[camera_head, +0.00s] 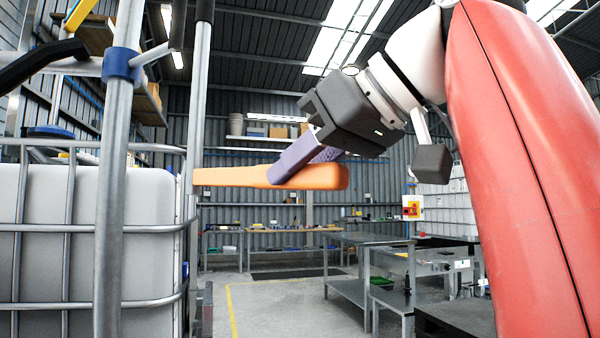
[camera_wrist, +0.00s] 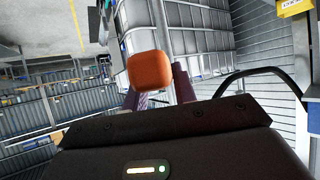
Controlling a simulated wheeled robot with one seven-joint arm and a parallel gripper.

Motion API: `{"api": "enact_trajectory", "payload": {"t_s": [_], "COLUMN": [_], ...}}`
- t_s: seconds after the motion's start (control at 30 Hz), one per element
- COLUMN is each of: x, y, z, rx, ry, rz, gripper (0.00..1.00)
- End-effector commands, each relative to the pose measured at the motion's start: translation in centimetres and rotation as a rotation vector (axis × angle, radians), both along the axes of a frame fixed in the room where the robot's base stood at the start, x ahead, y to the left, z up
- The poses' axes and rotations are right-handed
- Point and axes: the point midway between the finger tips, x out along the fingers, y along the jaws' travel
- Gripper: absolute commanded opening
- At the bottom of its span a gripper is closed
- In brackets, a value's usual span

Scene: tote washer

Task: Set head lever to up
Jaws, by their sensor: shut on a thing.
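The head lever (camera_head: 225,177) is a thick orange handle. In the head view it lies about level, reaching right from a grey upright post. My gripper (camera_head: 288,168) comes down from the upper right, and its purple fingers are shut on the lever towards its free end. Only the near finger shows clearly there; the far one is mostly hidden. In the wrist view the lever's orange end (camera_wrist: 150,74) shows between the two purple fingers, and the rest of the lever is foreshortened behind it.
A white caged tank (camera_head: 40,220) and a grey vertical pole (camera_head: 112,210) stand at the left, close to the lever's post. A metal table (camera_head: 350,285) and wall benches stand farther back. The air below the lever is clear.

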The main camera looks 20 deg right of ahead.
Motion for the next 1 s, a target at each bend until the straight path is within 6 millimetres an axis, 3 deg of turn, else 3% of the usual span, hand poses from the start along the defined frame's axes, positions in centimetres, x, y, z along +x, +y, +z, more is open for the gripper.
{"api": "enact_trajectory", "payload": {"t_s": [0.47,0.5,0.67,1.0], "x": [-0.23,-0.23,-0.22,-0.56], "y": [0.03,0.02,0.02,0.14], "z": [-0.42,-0.43,-0.38,-0.20], "rx": [-0.014,-0.014,-0.013,-0.013], "ry": [0.021,0.022,0.019,0.015], "rz": [0.003,0.003,0.002,0.001], "gripper": [0.00,0.29,0.49,0.49]}}
